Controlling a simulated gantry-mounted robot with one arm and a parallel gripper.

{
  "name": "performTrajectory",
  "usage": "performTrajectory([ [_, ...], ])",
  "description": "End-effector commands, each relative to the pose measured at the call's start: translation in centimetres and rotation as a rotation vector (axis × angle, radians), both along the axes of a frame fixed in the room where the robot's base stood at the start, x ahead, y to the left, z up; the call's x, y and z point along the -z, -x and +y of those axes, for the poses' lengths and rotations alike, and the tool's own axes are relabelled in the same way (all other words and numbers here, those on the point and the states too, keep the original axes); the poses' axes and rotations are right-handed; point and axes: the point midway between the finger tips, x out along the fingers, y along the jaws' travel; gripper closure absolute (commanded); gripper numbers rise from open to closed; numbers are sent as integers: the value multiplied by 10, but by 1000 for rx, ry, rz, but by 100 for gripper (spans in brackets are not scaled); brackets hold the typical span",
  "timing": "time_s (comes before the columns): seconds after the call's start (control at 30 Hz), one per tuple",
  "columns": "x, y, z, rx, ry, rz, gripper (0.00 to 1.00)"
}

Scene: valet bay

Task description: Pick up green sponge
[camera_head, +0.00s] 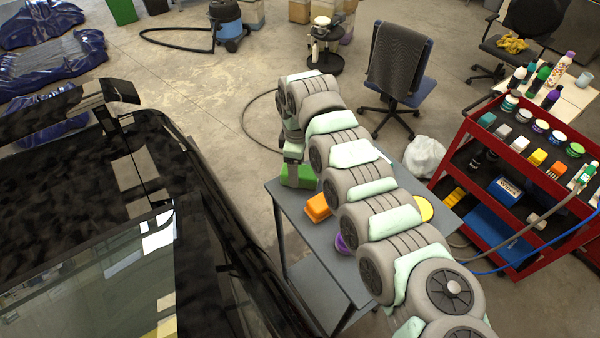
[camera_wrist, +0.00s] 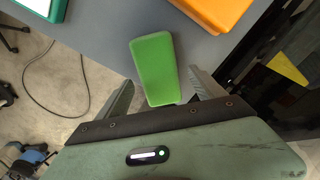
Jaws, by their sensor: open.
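The green sponge (camera_wrist: 155,62) lies on the grey table (camera_wrist: 100,40) in the wrist view, a plain rounded block. My gripper (camera_wrist: 160,88) is open, with one finger to each side of the sponge's near end. A gap shows between each finger and the sponge; I cannot tell whether the fingertips are level with it. In the head view, a green block (camera_head: 299,177), apparently the sponge, shows at the table's far left corner, partly hidden by my arm's end. My gripper there (camera_head: 291,158) is mostly hidden.
An orange block (camera_head: 317,207) lies close to the sponge, also in the wrist view (camera_wrist: 215,10). A teal-edged item (camera_wrist: 45,8) sits at upper left there. Purple (camera_head: 345,243) and yellow (camera_head: 424,208) things flank my arm. A black car (camera_head: 200,200) stands left, a red cart (camera_head: 480,150) right.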

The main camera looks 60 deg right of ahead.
Motion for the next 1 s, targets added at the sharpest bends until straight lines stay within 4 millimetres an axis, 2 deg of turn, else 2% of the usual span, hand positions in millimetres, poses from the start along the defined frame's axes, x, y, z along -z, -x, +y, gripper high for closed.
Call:
performTrajectory([
  [0.1, 17, 1, 1, 0, -2, 3, 22],
  [0.2, 25, 1, 0, 0, 0, 1, 22],
  [0.4, 26, 1, -1, 0, 2, 0, 23],
  [1.0, 25, 1, -1, 0, 2, -1, 72],
])
